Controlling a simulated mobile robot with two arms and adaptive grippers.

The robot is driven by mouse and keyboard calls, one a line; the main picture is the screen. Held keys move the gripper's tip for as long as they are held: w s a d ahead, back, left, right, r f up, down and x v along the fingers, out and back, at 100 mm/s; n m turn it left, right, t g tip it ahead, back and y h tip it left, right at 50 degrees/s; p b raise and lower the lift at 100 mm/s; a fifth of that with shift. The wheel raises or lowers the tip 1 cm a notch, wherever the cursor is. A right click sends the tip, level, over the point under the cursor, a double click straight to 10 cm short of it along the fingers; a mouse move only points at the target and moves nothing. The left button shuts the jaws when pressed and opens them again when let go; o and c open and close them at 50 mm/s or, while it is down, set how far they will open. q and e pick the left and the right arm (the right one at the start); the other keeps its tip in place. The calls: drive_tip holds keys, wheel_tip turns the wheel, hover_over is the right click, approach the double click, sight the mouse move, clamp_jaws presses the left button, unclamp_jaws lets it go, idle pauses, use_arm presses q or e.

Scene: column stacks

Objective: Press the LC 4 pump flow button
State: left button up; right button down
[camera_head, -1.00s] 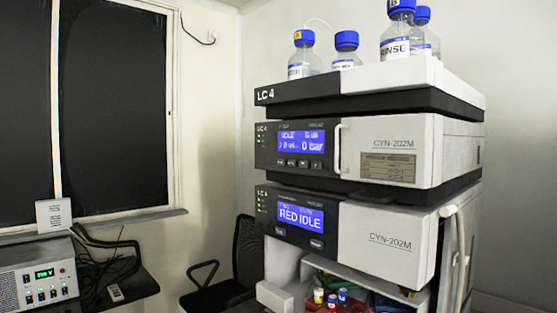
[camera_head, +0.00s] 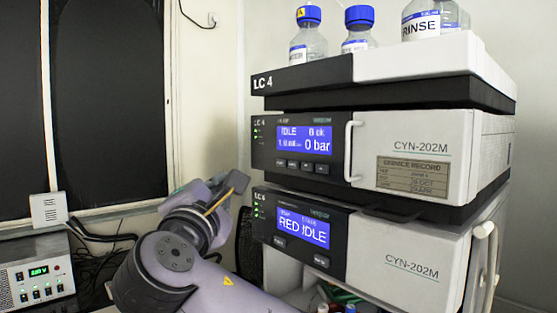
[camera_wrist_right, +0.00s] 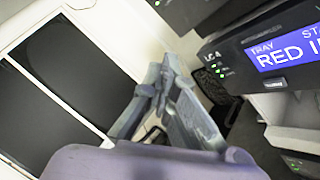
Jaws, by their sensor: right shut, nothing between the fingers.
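The LC 4 pump module (camera_head: 430,140) is the upper unit of the stack, with a lit screen (camera_head: 304,139) reading IDLE and 0 bar. A row of small dark buttons (camera_head: 300,165) sits under that screen; their labels are too small to read. My right gripper (camera_head: 236,184) is shut and empty, left of the stack and apart from it, slightly below the button row's height. Its closed fingers also show in the right wrist view (camera_wrist_right: 163,78), left of the lower unit's panel. My left gripper is not in view.
The lower unit's screen (camera_head: 302,229) reads RED IDLE. Bottles with blue caps (camera_head: 359,28) stand on top of the stack. A vertical handle (camera_head: 350,152) sticks out right of the pump screen. A chair (camera_head: 247,240) is behind my arm; a control box (camera_head: 37,284) is at lower left.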

sight(281, 163)
drive_tip(key=shift+s+a+r, duration=0.15)
drive_tip(key=shift+s+r, duration=0.4)
drive_tip(key=shift+r, duration=0.3)
drive_tip(key=w+d, duration=0.5)
drive_tip(key=d, duration=0.2)
drive_tip(key=shift+w, duration=0.15)
drive_tip(key=shift+w+d, duration=0.1)
drive_tip(key=shift+d, duration=0.1)
idle(1.0)
drive_tip(key=shift+w+d, duration=0.15)
drive_tip(key=shift+d, duration=0.1)
drive_tip(key=shift+w+d, duration=0.25)
drive_tip(key=shift+d, duration=0.1)
idle(0.9)
drive_tip(key=shift+s+a, duration=0.1)
drive_tip(key=shift+a, duration=0.1)
drive_tip(key=shift+s+a, duration=0.4)
drive_tip(key=shift+a, duration=0.1)
